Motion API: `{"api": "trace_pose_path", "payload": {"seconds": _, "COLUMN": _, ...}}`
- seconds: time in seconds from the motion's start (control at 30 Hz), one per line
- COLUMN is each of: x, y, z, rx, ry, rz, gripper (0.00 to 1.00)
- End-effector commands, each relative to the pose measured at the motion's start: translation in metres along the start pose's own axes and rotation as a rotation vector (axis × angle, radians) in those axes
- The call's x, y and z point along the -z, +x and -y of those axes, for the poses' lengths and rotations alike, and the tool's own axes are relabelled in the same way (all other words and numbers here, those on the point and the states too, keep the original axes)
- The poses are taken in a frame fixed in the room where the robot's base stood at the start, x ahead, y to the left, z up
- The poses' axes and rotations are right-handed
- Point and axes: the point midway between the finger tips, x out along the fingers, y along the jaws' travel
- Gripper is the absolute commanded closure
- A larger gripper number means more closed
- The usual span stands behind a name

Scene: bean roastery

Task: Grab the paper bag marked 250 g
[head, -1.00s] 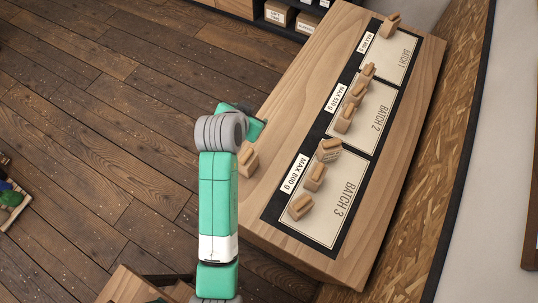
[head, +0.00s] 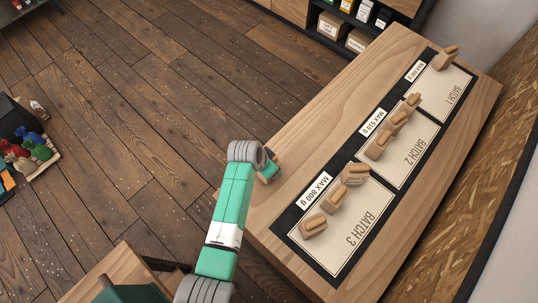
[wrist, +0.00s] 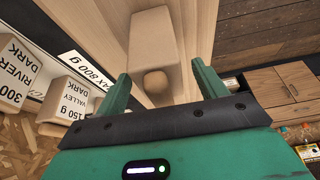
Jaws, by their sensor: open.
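A plain tan paper bag (wrist: 152,40) stands alone on the wooden table, off the batch mat. In the wrist view it lies just ahead of and between the two green fingers of my gripper (wrist: 162,84), which is open and empty. No weight mark shows on its visible faces. In the head view my gripper (head: 268,172) is at the table's left edge and partly hides this bag (head: 275,158). I cannot read 250 g on any bag. Two other bags in the wrist view read 300 g River Dark (wrist: 14,75) and 150 g Valley Dark (wrist: 70,103).
The black mat (head: 279,226) has Batch 1, Batch 2 and Batch 3 fields. One bag (head: 446,57) is at Batch 1; several stand on Batch 2 and Batch 3 (head: 313,225). The table (head: 310,110) left of the mat is mostly clear. Shelves stand beyond it.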

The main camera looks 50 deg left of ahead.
Motion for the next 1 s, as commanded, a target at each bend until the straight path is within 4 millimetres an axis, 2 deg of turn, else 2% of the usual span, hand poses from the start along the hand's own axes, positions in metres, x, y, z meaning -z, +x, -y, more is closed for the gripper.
{"api": "trace_pose_path", "payload": {"seconds": 0.1, "x": 0.000, "y": 0.008, "z": 0.000, "rx": 0.001, "ry": 0.000, "rz": -0.001, "gripper": 0.29}}
{"api": "trace_pose_path", "payload": {"seconds": 0.27, "x": 0.000, "y": 0.008, "z": 0.000, "rx": 0.001, "ry": 0.000, "rz": -0.001, "gripper": 0.29}}
{"api": "trace_pose_path", "payload": {"seconds": 0.37, "x": 0.000, "y": 0.008, "z": 0.000, "rx": 0.001, "ry": 0.000, "rz": -0.001, "gripper": 0.45}}
{"api": "trace_pose_path", "payload": {"seconds": 0.57, "x": 0.000, "y": 0.008, "z": 0.000, "rx": 0.001, "ry": 0.000, "rz": -0.001, "gripper": 0.84}}
{"api": "trace_pose_path", "payload": {"seconds": 0.83, "x": 0.002, "y": 0.006, "z": 0.000, "rx": 0.002, "ry": 0.000, "rz": -0.002, "gripper": 0.85}}
{"api": "trace_pose_path", "payload": {"seconds": 1.0, "x": 0.007, "y": -0.007, "z": 0.000, "rx": 0.002, "ry": 0.000, "rz": -0.003, "gripper": 0.85}}
